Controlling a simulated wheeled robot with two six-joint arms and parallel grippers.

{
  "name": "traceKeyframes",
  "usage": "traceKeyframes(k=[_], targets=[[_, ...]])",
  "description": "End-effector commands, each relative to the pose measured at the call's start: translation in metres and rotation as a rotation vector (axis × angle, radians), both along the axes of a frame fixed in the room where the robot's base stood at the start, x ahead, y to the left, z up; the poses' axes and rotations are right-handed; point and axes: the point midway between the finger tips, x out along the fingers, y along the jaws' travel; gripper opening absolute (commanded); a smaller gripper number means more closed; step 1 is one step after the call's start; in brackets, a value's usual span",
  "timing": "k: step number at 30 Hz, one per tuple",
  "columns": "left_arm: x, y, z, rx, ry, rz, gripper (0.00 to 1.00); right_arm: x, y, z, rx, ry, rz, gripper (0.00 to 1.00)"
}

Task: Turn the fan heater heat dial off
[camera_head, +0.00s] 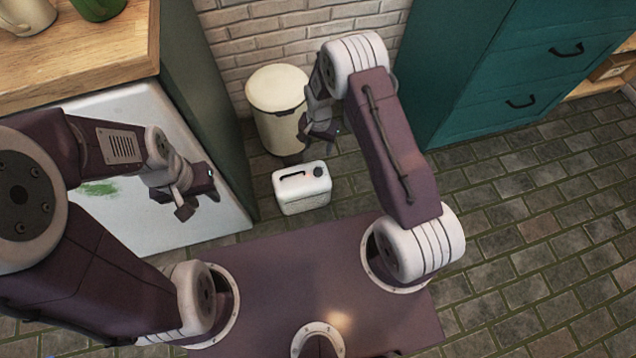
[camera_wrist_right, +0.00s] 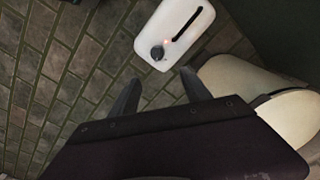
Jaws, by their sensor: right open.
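The white fan heater (camera_head: 302,188) stands on the brick floor in front of my base, with a dark handle slot and a dark round heat dial (camera_head: 318,171) on its top. In the right wrist view the heater (camera_wrist_right: 180,32) is at the top, and its dial (camera_wrist_right: 157,52) sits near a small reddish light. My right gripper (camera_head: 318,140) is above and behind the heater; its two fingers (camera_wrist_right: 158,88) are apart, empty, and clear of the dial. My left gripper (camera_head: 186,204) hangs in front of the white cabinet front, away from the heater; its finger gap is unclear.
A cream bin (camera_head: 277,100) stands behind the heater by the brick wall. A teal drawer cabinet (camera_head: 500,75) is at the right. A wooden counter (camera_head: 90,50) over a white front (camera_head: 140,120) with a green smear is at the left. Floor right of the heater is free.

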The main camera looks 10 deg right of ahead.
Motion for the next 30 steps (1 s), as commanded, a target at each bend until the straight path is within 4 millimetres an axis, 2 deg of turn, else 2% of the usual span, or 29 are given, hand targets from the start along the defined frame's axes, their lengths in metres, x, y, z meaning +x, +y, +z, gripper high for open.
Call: traceKeyframes(k=[1, 3, 11, 18, 22, 25, 30], targets=[[0.0, 0.0, -0.026, 0.0, -0.001, 0.0, 0.36, -0.002, 0.001, -0.037, -0.001, 0.012, -0.002, 0.56], [0.0, 0.0, -0.032, 0.0, -0.001, 0.0, 0.36, -0.004, 0.003, -0.053, -0.003, 0.022, -0.005, 0.56], [0.0, 0.0, -0.034, 0.0, -0.002, 0.0, 0.36, -0.006, 0.003, -0.064, -0.004, 0.03, -0.008, 0.56], [0.0, 0.0, -0.066, 0.0, -0.002, 0.0, 0.36, -0.007, 0.003, -0.116, -0.004, 0.03, -0.008, 0.56], [0.0, 0.0, -0.078, 0.0, -0.001, 0.0, 0.36, -0.007, 0.003, -0.137, -0.004, 0.03, -0.008, 0.56], [0.0, 0.0, -0.082, 0.0, -0.001, 0.0, 0.36, -0.006, 0.003, -0.145, -0.003, 0.03, -0.008, 0.56], [0.0, 0.0, -0.082, 0.0, -0.001, 0.0, 0.36, -0.006, 0.003, -0.147, -0.004, 0.029, -0.008, 0.56]])
